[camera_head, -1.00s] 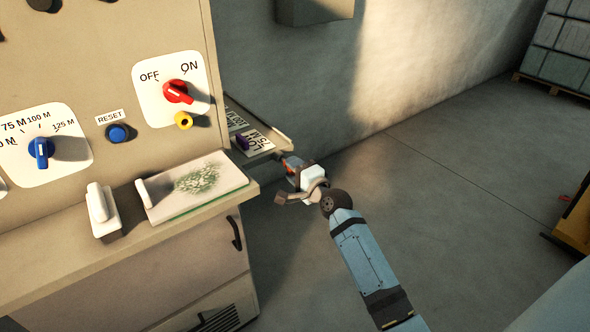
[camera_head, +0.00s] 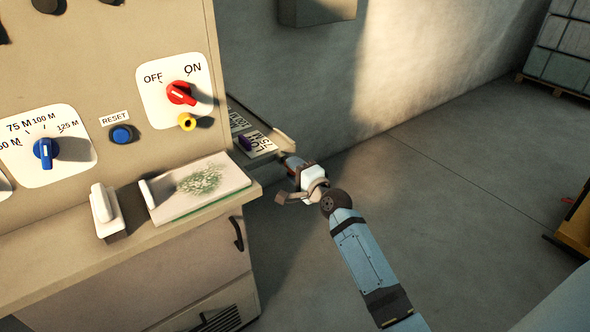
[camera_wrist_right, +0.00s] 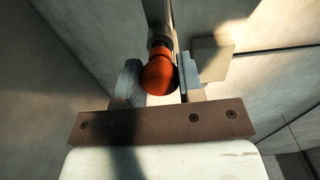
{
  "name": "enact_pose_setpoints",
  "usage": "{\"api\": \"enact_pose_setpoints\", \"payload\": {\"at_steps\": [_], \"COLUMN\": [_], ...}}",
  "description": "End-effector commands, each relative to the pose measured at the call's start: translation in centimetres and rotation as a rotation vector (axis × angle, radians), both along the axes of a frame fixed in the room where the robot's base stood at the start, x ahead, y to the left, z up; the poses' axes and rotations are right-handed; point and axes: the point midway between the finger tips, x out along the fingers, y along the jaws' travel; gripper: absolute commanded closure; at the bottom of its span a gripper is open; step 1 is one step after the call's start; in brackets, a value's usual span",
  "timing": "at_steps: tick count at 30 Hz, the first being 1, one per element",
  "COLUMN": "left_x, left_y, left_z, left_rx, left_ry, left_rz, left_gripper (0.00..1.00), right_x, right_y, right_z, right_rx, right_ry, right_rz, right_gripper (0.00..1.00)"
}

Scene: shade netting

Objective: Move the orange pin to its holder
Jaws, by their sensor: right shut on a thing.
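The orange pin (camera_wrist_right: 159,76) has a round orange head and a dark shaft pointing away from my wrist. In the right wrist view its head sits between the two grey fingers of my right gripper (camera_wrist_right: 158,82), which is shut on it. In the head view my right gripper (camera_head: 291,162) is just right of the side shelf (camera_head: 286,143) on the cabinet; the pin is hardly discernible there. The shelf carries white labels (camera_head: 262,146) and a purple pin (camera_head: 246,143). I cannot tell where the orange pin's holder is. My left gripper is out of view.
A ledge with a flat tray (camera_head: 160,208) juts out below. Open floor (camera_head: 450,200) lies to the right; a pallet stack (camera_head: 560,50) stands far back.

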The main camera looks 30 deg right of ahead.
Motion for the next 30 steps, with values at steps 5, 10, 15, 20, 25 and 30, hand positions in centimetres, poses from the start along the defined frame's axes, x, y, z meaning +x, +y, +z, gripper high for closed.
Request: {"api": "enact_pose_setpoints", "payload": {"at_steps": [5,10,15,20,25,30], "left_x": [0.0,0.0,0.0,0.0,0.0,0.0], "left_y": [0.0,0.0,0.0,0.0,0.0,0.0], "left_z": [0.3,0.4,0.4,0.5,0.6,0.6], "left_rx": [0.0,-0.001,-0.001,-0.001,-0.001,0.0], "left_ry": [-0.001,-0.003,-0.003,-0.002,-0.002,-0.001], "left_rz": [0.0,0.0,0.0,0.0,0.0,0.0], "left_gripper": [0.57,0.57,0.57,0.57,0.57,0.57], "right_x": [0.4,0.6,0.5,0.7,1.1,1.5], "right_y": [0.0,0.1,0.1,0.1,0.1,0.1], "right_z": [0.1,0.0,0.0,0.0,0.1,0.0], "right_rx": [0.0,0.0,0.0,0.0,0.0,0.0], "right_ry": [0.0,0.0,0.0,0.0,-0.001,-0.001], "right_rz": [0.0,0.0,0.0,0.0,0.0,0.0], "right_gripper": [1.0,1.0,1.0,1.0,1.0,0.58]}}
